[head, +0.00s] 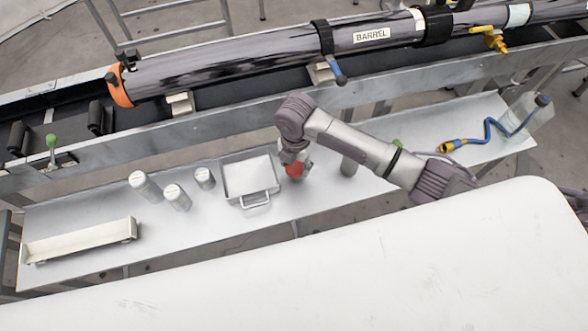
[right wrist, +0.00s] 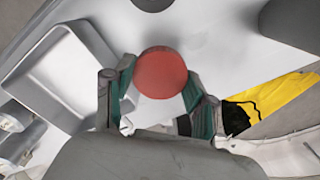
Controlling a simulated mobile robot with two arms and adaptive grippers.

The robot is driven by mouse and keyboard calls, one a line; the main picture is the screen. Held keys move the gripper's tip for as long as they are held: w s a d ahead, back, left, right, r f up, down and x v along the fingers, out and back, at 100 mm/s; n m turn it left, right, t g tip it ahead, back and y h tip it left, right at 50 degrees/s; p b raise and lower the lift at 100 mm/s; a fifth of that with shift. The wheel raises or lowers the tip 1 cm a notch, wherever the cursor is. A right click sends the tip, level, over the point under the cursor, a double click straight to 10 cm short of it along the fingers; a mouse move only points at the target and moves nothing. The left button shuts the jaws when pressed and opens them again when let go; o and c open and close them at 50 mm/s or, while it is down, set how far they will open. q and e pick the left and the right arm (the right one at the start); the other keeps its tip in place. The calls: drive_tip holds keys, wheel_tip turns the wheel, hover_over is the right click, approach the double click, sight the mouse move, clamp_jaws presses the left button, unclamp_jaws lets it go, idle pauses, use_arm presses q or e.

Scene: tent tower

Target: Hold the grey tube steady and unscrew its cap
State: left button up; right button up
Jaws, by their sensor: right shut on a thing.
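My right gripper (head: 294,170) is shut on a round red cap (head: 293,170). In the right wrist view the red cap (right wrist: 161,73) sits between the two fingers, its flat face showing. The cap is above the light shelf, just right of the metal tray. A grey tube (head: 348,166) stands upright on the shelf to the right of the gripper, apart from it. My right arm hides the tube's upper end. A dark grey cylinder, probably this tube, shows at the top right of the wrist view (right wrist: 291,22). My left gripper is in neither view.
A square metal tray (head: 257,199) with a handle is left of the gripper. Several pale capped tubes (head: 177,197) stand further left, then a cream rack (head: 82,241). A blue hose (head: 487,128) lies at right. The long barrel (head: 230,67) lies behind. A white surface (head: 400,260) fills the front.

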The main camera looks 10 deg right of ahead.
sight(295, 166)
drive_tip(key=shift+f, duration=2)
drive_tip(key=shift+f, duration=0.1)
drive_tip(key=o, duration=1.3)
